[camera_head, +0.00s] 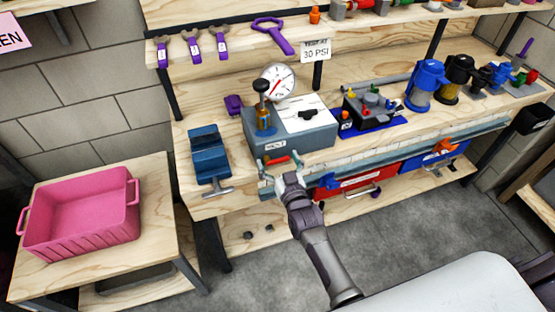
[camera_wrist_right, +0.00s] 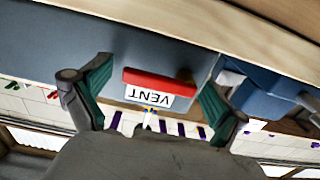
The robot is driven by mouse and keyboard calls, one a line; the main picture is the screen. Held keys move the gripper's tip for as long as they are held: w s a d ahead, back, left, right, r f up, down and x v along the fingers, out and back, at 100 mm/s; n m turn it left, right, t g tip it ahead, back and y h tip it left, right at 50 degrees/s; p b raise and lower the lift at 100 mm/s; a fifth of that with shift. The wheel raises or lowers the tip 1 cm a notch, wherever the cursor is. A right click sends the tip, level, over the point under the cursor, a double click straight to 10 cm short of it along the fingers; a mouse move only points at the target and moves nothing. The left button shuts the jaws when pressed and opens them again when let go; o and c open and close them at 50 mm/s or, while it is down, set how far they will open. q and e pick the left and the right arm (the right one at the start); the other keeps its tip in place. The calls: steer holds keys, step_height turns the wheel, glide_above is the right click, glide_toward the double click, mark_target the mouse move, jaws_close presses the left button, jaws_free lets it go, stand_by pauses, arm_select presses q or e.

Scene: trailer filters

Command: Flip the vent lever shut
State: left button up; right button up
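The vent lever (camera_head: 277,161) is a short red bar on the front of the blue-grey test box (camera_head: 318,140), below a white VENT label (camera_head: 275,144). In the right wrist view the red lever (camera_wrist_right: 160,85) lies crosswise beside the upside-down VENT label (camera_wrist_right: 149,95). My right gripper (camera_head: 282,169) is at the front of the box. Its two green-padded fingers are spread, one on each side of the lever, with visible gaps and nothing held. The distance in depth from fingertips to lever is unclear. My left gripper is not in view.
A pressure gauge (camera_head: 278,80) and a brass-and-black fitting (camera_head: 264,110) stand on the box. A blue vise (camera_head: 208,158) sits to its left on the workbench. Red (camera_head: 352,182) and blue (camera_head: 420,160) bins hang below the bench edge. A pink crate (camera_head: 82,212) stands on the left table.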

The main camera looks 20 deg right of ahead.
steer(key=shift+s, duration=0.1)
steer(key=s, duration=1.2)
steer(key=shift+d, duration=0.2)
steer(key=shift+w, duration=0.1)
